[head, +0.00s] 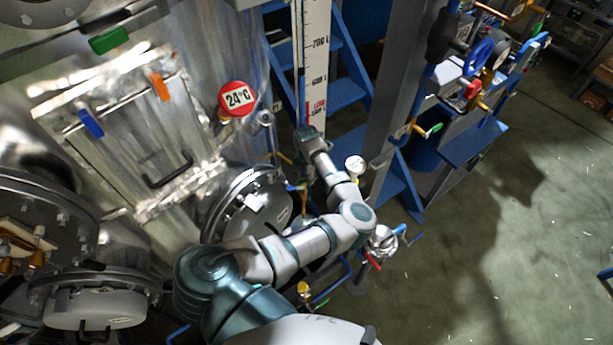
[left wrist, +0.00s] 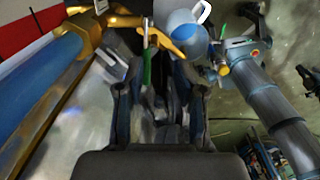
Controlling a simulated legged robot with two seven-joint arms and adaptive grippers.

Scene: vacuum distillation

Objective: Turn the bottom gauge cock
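The level gauge (head: 314,70) is a white upright scale with red markings near its lower end. In the head view my left arm reaches up to it, and its gripper (head: 308,136) is just below the scale, small and partly hidden by the wrist. In the left wrist view the gripper (left wrist: 160,92) has its two fingers apart. A brass fitting (left wrist: 88,28) with a yellow lever (left wrist: 165,38) lies ahead of the fingers. A thin green handle (left wrist: 147,66) shows in the gap between them; I cannot tell whether they touch it. The bottom cock is hidden in the head view.
Blue steps (head: 345,90) and a grey post (head: 395,90) are behind and to the right. A round pressure gauge (head: 355,163) is close to my arm. Open floor (head: 500,240) lies right.

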